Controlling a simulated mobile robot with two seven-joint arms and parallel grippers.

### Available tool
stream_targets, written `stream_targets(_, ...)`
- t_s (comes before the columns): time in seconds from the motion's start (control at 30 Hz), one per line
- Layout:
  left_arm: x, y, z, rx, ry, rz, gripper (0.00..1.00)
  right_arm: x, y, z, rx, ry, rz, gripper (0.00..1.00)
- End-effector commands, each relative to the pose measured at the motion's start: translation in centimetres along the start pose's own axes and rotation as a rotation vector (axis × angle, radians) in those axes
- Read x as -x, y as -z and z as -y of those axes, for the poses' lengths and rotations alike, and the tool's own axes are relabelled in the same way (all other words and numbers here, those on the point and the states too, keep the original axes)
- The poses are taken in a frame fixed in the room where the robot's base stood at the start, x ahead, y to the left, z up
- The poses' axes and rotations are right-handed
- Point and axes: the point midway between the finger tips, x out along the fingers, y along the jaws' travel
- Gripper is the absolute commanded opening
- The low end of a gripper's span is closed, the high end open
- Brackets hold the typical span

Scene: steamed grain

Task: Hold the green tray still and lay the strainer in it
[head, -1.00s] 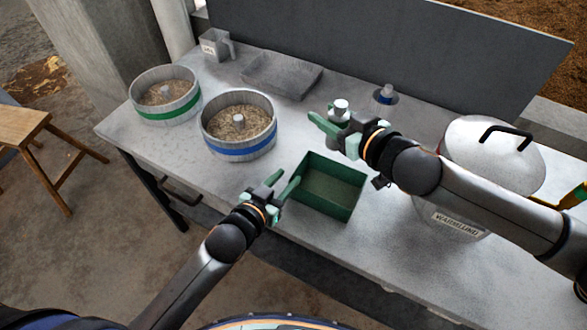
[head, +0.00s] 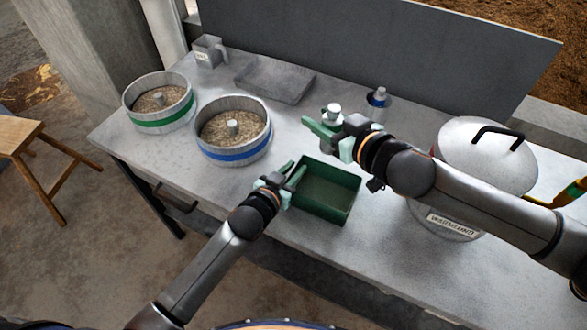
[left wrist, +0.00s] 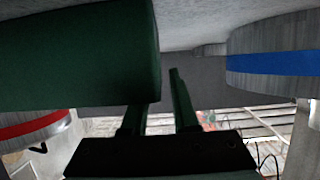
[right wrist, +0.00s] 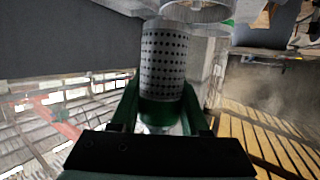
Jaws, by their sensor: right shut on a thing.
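The green tray (head: 322,212) sits on the table near its front edge, open side up and empty where I can see in. My left gripper (head: 294,175) is at the tray's left wall with fingers apart. In the left wrist view the tray's dark green side (left wrist: 80,55) fills the upper left and covers part of one finger. My right gripper (head: 332,140) is above the table just behind the tray, shut on the strainer (right wrist: 164,62). The strainer is a perforated metal cylinder with a green end between the fingers.
Two grain-filled steamers, green-banded (head: 160,121) and blue-banded (head: 232,156), stand at left. A grey shallow pan (head: 275,84), a square cup (head: 208,51) and a small blue-banded item (head: 379,97) are behind. A large lidded pot (head: 440,222) stands right of the tray.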

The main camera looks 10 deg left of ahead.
Motion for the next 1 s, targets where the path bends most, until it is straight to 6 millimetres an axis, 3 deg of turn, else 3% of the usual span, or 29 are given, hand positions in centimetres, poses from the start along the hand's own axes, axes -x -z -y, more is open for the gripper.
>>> stream_targets(0.23, 0.03, -0.03, 0.02, 0.000, 0.000, 0.001, 0.00, 0.01, 0.07, 0.00, 0.000, 0.000, -0.001, 0.00)
stream_targets(1.0, 0.03, -0.06, 0.03, 0.000, 0.000, 0.001, 0.00, 0.01, 0.07, 0.00, 0.000, 0.000, -0.001, 0.00)
